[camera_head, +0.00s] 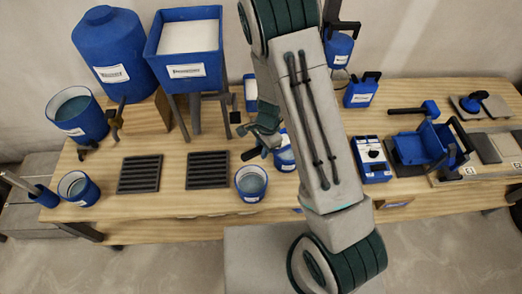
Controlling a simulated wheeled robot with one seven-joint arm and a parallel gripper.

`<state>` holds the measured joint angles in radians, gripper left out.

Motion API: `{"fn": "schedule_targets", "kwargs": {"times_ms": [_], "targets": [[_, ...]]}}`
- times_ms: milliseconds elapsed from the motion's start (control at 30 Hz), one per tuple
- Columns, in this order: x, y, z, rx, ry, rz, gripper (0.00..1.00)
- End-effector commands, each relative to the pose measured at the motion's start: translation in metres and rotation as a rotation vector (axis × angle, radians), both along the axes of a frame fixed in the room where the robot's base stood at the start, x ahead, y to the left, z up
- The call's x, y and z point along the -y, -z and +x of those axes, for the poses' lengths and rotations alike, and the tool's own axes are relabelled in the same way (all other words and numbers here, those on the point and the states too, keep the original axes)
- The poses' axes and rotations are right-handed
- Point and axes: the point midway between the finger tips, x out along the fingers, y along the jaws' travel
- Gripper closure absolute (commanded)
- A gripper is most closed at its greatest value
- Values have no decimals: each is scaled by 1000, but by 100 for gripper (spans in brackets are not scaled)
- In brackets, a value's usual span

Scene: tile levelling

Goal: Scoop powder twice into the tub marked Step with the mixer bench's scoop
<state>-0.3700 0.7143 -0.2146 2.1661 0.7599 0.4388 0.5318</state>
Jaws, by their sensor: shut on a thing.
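My gripper (265,124) hangs above the left half of the bench, partly covered by my own arm. It is shut on what looks like the scoop, whose black handle (250,154) sticks out to the lower left. The scoop's bowl is hard to make out. A small blue tub (284,158) stands just right of the gripper, partly hidden. Another blue tub (251,196) stands below it near the front edge. A third (88,193) is at the far left. Labels are too small to read, so I cannot tell which is Step. A square blue hopper (186,77) holds pale powder (189,36).
A large blue drum (115,50) and a blue bucket (78,121) stand at the back left. Two black grates (140,173) lie on the wooden bench (170,206). A blue scale-like device (373,160) and blue tools (425,146) are right of my arm.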

Motion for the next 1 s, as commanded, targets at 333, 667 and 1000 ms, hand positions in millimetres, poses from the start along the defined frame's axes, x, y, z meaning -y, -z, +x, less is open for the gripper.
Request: {"fn": "schedule_targets", "kwargs": {"times_ms": [333, 667, 1000], "targets": [[24, -22, 14, -150, 6, 266, 100], [48, -37, 29, -294, 5, 521, 100], [69, -51, 40, -406, 2, 710, 100]]}}
